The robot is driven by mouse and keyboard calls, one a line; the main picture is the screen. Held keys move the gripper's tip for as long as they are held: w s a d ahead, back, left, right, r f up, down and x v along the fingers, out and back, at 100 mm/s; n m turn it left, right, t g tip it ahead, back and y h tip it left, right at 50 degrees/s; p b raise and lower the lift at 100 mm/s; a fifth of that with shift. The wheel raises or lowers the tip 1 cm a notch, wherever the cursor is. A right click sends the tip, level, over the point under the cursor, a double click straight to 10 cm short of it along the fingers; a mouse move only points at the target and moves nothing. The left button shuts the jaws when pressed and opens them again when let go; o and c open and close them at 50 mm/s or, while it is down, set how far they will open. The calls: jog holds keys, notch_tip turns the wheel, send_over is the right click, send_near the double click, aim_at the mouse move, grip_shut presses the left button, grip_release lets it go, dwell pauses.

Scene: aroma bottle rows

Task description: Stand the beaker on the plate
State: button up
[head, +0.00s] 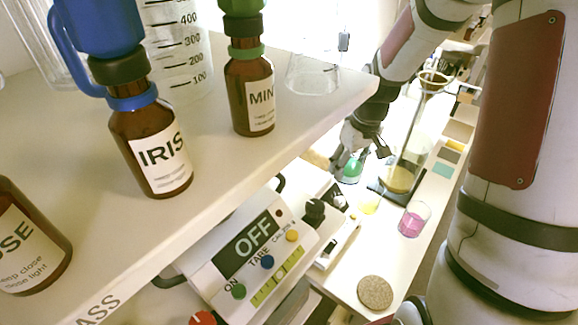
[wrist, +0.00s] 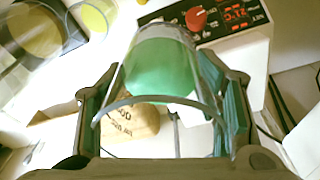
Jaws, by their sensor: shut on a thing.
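My gripper (head: 352,156) is shut on a clear glass beaker with green liquid (wrist: 162,72). In the wrist view the beaker sits between the two fingers (wrist: 163,100), its rim towards the camera. In the head view the green beaker (head: 351,172) shows just below the fingers, over the bench beyond the shelf. A white device with a red knob and a lit red display (wrist: 232,22) lies past the beaker in the wrist view. Whether its top is the plate, I cannot tell. A round speckled disc (head: 375,292) lies on the near bench. The beaker's base is hidden in the head view.
The shelf with brown bottles (head: 150,145) overhangs the left. A device reading OFF (head: 252,245) sits below it. The bench around the disc is clear.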

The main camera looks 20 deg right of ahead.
jog(key=w+a, duration=0.2)
jog(key=a, duration=0.2)
jog(key=w+a+f, duration=0.1)
jog(key=w+a, duration=0.2)
jog(key=a, duration=0.1)
jog(key=w+a, duration=0.3)
jog(key=a, duration=0.1)
jog(key=shift+w+a+f, duration=0.15)
jog(key=shift+w+f, duration=0.05)
jog(key=shift+c, duration=0.2)
jog(key=shift+f+p, duration=0.4)
jog(key=shift+f, duration=1.4)
jog(key=o, duration=1.5)
jog(key=r, duration=0.4)
jog(key=s+r, duration=0.1)
jog(key=r, duration=0.7)
jog(key=shift+s+b, duration=0.35)
jog(key=shift+s, duration=0.05)
